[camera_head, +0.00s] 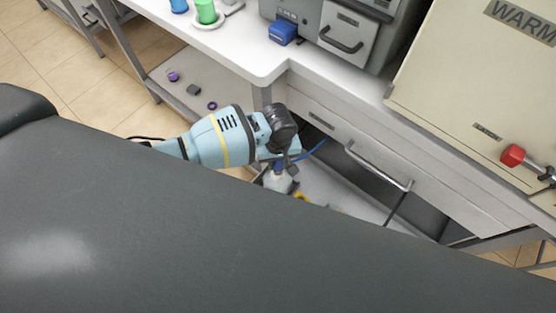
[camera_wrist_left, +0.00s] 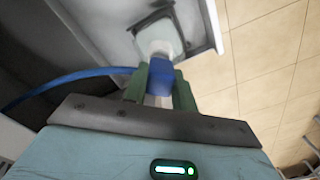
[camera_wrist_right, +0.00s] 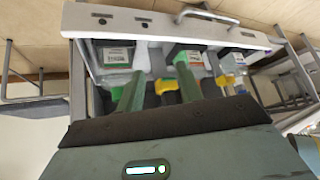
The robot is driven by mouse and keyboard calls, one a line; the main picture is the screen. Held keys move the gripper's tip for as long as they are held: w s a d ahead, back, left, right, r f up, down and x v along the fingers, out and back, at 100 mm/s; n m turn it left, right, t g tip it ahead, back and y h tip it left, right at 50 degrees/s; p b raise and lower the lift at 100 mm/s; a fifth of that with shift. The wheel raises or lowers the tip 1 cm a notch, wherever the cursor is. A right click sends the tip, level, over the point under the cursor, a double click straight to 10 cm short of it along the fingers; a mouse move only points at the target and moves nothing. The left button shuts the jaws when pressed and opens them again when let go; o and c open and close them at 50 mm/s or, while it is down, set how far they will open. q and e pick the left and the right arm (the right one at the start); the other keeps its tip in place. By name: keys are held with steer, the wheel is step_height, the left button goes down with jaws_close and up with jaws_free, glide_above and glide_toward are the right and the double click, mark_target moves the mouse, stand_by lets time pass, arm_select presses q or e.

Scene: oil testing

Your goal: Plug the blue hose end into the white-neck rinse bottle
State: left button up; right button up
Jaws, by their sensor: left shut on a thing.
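In the left wrist view my left gripper (camera_wrist_left: 160,80) is shut on the blue hose end (camera_wrist_left: 160,72), with the blue hose (camera_wrist_left: 75,78) running off to the left. The white-neck rinse bottle (camera_wrist_left: 158,32) is right in front of the hose end; its neck lines up with it, but I cannot tell whether the hose end is inside. In the head view my left gripper (camera_head: 283,158) is above the pale bottle (camera_head: 278,183), partly hidden by my own body. My right gripper (camera_wrist_right: 160,90) is open in the right wrist view, its green fingers apart and nothing between them gripped.
The right wrist view shows an open drawer (camera_wrist_right: 165,22) with several labelled bottles and green and yellow necks (camera_wrist_right: 165,85). In the head view, a bench (camera_head: 235,50) holds green and blue cups, and a red knob (camera_head: 512,155) sticks out at the right.

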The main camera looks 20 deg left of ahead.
arm_select(q)
steer(key=shift+f, duration=0.95)
steer(key=o, duration=1)
step_height(320, 180, up, 7)
steer(key=shift+f+p, duration=0.1)
steer(key=shift+p, duration=0.5)
steer(key=shift+r, duration=0.55)
